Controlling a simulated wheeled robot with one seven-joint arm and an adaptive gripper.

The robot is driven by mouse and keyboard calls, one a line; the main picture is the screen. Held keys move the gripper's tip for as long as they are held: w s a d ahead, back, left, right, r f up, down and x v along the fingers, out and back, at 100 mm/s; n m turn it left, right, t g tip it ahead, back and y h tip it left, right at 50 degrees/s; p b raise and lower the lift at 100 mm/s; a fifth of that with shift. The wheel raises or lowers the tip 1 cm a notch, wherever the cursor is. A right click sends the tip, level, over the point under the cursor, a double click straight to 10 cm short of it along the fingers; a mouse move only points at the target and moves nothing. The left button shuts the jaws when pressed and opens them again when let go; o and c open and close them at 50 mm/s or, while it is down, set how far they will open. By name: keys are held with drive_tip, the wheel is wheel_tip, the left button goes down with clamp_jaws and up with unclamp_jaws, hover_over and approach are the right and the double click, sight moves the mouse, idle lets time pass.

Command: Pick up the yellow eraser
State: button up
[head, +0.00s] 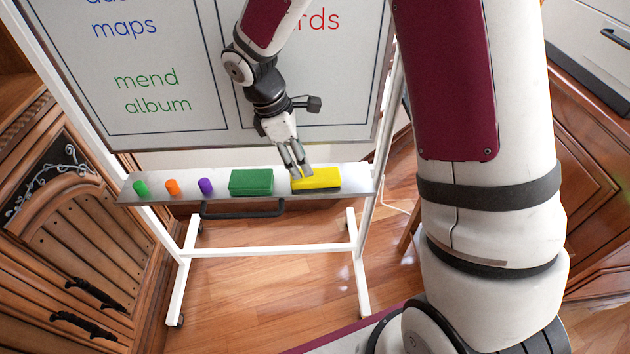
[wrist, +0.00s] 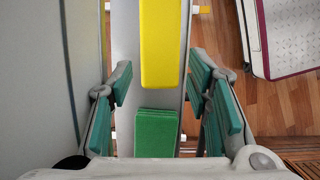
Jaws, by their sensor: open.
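The yellow eraser (head: 318,180) lies on the right part of the whiteboard's tray (head: 218,184), with a dark layer along its lower edge. My gripper (head: 298,171) is over the left end of the eraser in the head view, fingers pointing down. In the wrist view the yellow eraser (wrist: 162,45) runs from the top edge toward the middle. My gripper's teal-padded fingers (wrist: 160,95) stand wide apart, one on each side of the tray, with nothing between them held. Whether a fingertip touches the eraser cannot be told.
A green eraser (head: 251,182) lies left of the yellow one. Further left stand a purple piece (head: 206,187), an orange piece (head: 172,187) and a green piece (head: 141,188). The whiteboard (head: 160,60) rises behind the tray. A dark handle bar (head: 243,212) hangs below it.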

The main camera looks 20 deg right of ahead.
sight(315, 174)
drive_tip(key=shift+s+d+f, duration=0.1)
drive_tip(key=shift+s+d, duration=0.2)
drive_tip(key=shift+d, duration=0.55)
drive_tip(key=b+x, duration=0.2)
drive_tip(key=x, duration=0.3)
drive_tip(key=shift+c, duration=0.2)
drive_tip(key=c, duration=0.8)
